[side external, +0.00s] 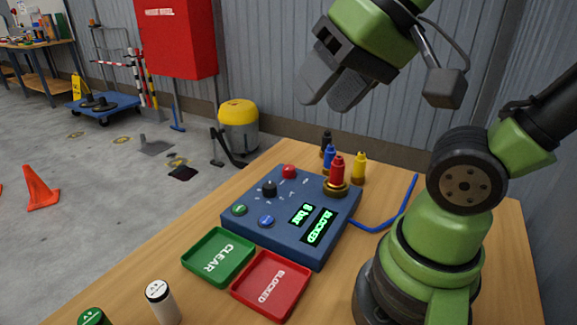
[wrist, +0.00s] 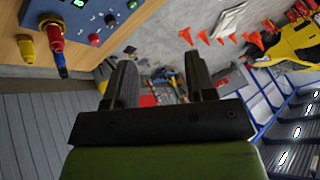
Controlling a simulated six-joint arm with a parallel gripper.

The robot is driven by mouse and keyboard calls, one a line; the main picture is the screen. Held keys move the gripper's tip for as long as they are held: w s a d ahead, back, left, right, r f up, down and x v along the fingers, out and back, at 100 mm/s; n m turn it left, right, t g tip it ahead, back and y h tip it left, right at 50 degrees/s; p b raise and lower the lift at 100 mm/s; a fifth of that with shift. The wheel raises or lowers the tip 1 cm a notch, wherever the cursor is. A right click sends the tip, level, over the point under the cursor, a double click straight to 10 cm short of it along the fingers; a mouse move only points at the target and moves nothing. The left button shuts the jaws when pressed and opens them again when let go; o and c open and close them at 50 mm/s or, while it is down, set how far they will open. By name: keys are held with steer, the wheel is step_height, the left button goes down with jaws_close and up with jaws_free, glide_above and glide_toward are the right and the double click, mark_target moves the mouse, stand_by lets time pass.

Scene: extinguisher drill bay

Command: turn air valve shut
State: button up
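A blue control box (side external: 240,190) stands on the wooden table, with a black knob (side external: 269,188), a red knob (side external: 289,172), a green button (side external: 239,209) and a blue button (side external: 266,221) on top. Which of these is the air valve I cannot tell; the labels are too small. Its displays (side external: 318,226) read "8 bar" and "BLOCKED". A red nozzle (side external: 337,170) stands in a brass fitting on the box. My gripper (side external: 331,100) is open and empty, high above and behind the box. In the wrist view the fingers (wrist: 162,75) are apart, with the box (wrist: 75,18) at upper left.
A green CLEAR tray (side external: 192,263) and a red BLOCKED tray (side external: 246,300) lie in front of the box. A blue hose (side external: 400,205) runs right. A white-capped cylinder (side external: 163,303) stands at the front.

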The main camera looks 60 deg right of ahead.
steer(key=shift+o, duration=0.4)
steer(key=w+d+m+g+h, duration=0.1)
steer(key=w+d+m, duration=0.3)
steer(key=w, duration=0.4)
steer(key=shift+d+g, duration=0.2)
steer(key=shift+g, duration=0.3)
steer(key=m+g, duration=0.5)
steer(key=m, duration=0.6)
glide_above(289, 167)
steer(key=f, duration=1.8)
steer(key=shift+w+d+f, duration=0.1)
steer(key=shift+w+f, duration=0.1)
steer(key=shift+w, duration=0.05)
steer(key=shift+h, duration=0.3)
steer(key=f, duration=0.8)
steer(key=shift+s+f, duration=0.2)
steer(key=shift+f, duration=0.2)
steer(key=shift+c, duration=0.3)
steer(key=c, duration=0.9)
steer(key=shift+o, duration=0.2)
